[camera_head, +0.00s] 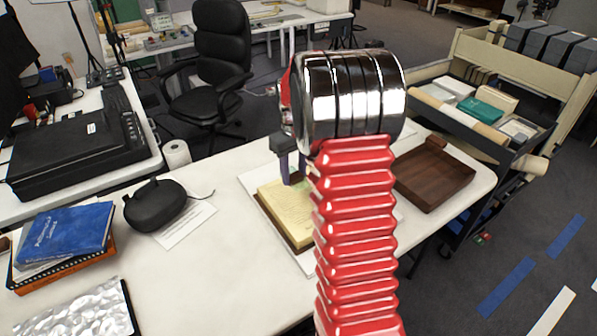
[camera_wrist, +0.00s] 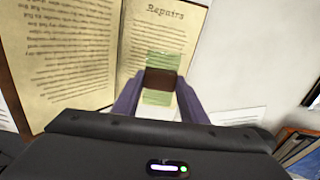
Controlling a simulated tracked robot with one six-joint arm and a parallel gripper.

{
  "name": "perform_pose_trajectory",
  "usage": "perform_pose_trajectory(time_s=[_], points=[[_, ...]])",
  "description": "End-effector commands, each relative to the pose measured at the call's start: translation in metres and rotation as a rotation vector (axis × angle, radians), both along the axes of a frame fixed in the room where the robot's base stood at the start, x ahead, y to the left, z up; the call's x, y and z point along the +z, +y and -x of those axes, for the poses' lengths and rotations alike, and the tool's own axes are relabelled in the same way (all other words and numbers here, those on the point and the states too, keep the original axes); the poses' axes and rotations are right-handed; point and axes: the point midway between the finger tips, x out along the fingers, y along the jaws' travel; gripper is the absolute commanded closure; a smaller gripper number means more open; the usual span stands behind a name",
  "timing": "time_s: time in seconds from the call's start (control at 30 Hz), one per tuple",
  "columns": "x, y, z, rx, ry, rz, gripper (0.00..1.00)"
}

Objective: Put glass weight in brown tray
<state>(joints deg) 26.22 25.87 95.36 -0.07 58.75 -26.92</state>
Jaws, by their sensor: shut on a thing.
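My gripper (camera_wrist: 160,84) is shut on the glass weight (camera_wrist: 165,62), a pale green, see-through bar with a dark brown band across its middle. In the wrist view the weight is over the right page of an open book (camera_wrist: 75,60). I cannot tell whether it touches the page. In the head view my gripper (camera_head: 292,170) is over the book (camera_head: 288,215), and my red arm hides much of it; the weight is not clearly visible there. The brown tray (camera_head: 432,182) is a shallow wooden tray to the right, near the table's right end.
A black case (camera_head: 155,205) lies on a paper sheet at the left. Blue and orange books (camera_head: 68,235) and a silvery panel (camera_head: 75,310) are at the front left. A cart (camera_head: 480,125) with boxes stands beyond the tray. Table around the tray looks clear.

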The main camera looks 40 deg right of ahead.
Motion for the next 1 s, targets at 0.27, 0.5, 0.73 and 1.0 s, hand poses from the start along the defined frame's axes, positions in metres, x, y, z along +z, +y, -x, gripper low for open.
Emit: perform_pose_trajectory(time_s=[0.27,0.5,0.73,1.0], points=[[-0.004,0.06,-0.019,0.006,0.0,0.0,0.9],[-0.011,0.149,-0.034,0.002,0.0,0.0,0.9],[-0.016,0.226,-0.036,-0.005,-0.001,0.0,0.9],[-0.019,0.255,-0.033,-0.013,-0.001,0.0,0.9]])
